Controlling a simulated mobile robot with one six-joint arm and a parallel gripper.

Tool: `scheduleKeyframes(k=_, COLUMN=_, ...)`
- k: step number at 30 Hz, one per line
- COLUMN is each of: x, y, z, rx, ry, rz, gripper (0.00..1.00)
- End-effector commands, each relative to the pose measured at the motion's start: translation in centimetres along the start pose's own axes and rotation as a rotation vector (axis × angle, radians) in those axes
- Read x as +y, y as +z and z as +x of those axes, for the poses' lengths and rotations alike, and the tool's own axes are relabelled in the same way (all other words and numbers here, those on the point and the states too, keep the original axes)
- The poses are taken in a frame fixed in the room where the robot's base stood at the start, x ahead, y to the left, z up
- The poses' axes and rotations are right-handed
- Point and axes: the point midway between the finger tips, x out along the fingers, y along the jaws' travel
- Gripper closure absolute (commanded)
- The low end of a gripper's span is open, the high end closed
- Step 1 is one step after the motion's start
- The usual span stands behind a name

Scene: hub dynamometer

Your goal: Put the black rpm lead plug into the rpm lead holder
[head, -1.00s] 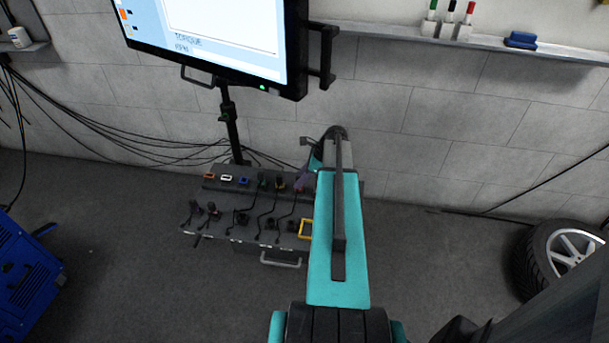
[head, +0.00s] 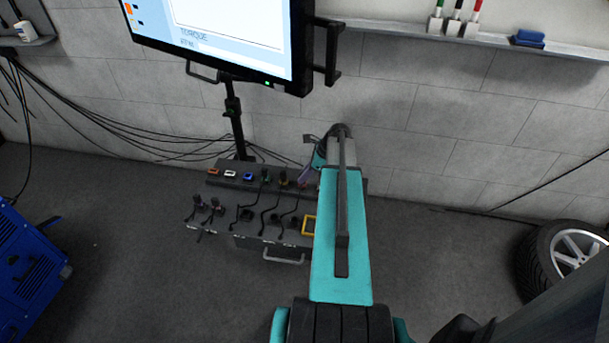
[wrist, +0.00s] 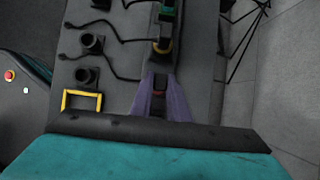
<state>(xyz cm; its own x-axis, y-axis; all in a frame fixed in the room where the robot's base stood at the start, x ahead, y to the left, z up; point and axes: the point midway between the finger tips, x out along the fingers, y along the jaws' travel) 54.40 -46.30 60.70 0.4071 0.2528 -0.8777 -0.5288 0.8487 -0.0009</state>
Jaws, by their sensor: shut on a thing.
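My gripper (wrist: 160,100) has two purple fingers, shut on a dark plug (wrist: 159,82) with a bit of red at its lower end. It appears to be the black rpm lead plug, but the fingers hide much of it. My gripper also shows in the head view (head: 305,175), at the right part of the dark console (head: 262,243), partly behind my teal arm. A yellow square frame (wrist: 82,108) lies left of the fingers in the wrist view. I cannot tell which fitting is the rpm lead holder, or whether the plug touches one.
A yellow-ringed plug (wrist: 162,46) and a green one (wrist: 166,13) stand in line beyond my fingers. Black round fittings (wrist: 92,43) with thin leads lie to the left. A monitor (head: 215,35) hangs above the console. Bare floor (head: 430,250) lies to the right.

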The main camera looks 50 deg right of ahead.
Motion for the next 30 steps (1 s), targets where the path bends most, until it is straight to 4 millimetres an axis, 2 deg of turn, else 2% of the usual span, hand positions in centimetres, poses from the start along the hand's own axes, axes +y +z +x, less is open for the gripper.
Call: scheduleKeyframes(k=30, x=0.0, y=1.3, z=-2.5, rx=0.000, ry=0.001, rz=0.000, gripper=1.00)
